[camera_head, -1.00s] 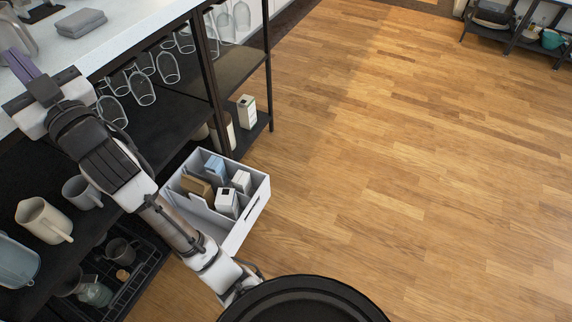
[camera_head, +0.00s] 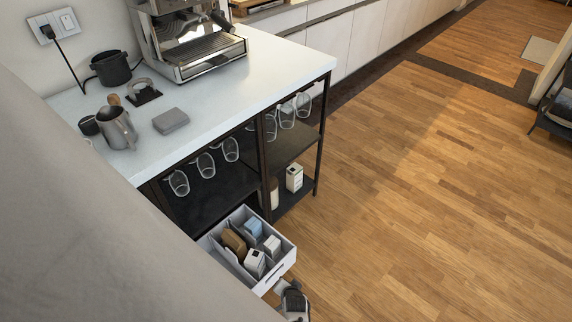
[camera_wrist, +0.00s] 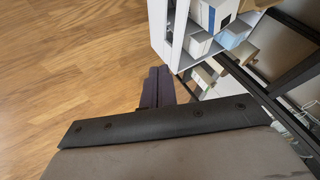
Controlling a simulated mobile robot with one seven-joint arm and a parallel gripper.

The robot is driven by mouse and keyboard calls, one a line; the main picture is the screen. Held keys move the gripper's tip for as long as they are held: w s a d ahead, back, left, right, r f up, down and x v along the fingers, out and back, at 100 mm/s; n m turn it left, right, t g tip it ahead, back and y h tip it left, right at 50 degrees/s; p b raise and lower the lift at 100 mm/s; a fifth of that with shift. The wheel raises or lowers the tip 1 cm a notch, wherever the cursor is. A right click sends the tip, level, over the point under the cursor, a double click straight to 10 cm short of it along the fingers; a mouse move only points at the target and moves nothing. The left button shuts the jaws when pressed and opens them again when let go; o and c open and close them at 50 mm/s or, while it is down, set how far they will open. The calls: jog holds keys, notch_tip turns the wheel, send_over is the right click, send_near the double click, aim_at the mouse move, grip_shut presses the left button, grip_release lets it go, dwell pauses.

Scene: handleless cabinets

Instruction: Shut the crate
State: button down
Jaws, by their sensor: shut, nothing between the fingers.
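The crate (camera_head: 285,264) is a white open-topped drawer with dividers, pulled out from the low part of the dark cabinet. It holds several small boxes, among them a brown one (camera_head: 234,243) and a light blue one (camera_head: 253,227). In the wrist view the crate's white wall (camera_wrist: 158,30) stands at the top, with my gripper (camera_wrist: 158,75) just below it in the picture. My gripper's dark purple fingers are together and empty, outside the crate and close to its front. I cannot tell if they touch it. In the head view part of my arm shows below the crate's front; the fingertips cannot be made out.
A white carton (camera_head: 294,178) stands on a lower shelf. The wooden floor (camera_head: 430,200) to the right is clear.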

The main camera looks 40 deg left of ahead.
jog(key=w+a+f+b, duration=0.4)
jog(key=a+f+b, duration=0.4)
jog(key=b, duration=0.3)
dwell(0.3)
jog(key=shift+w+a+f, duration=0.1)
jog(key=shift+w+a, duration=0.05)
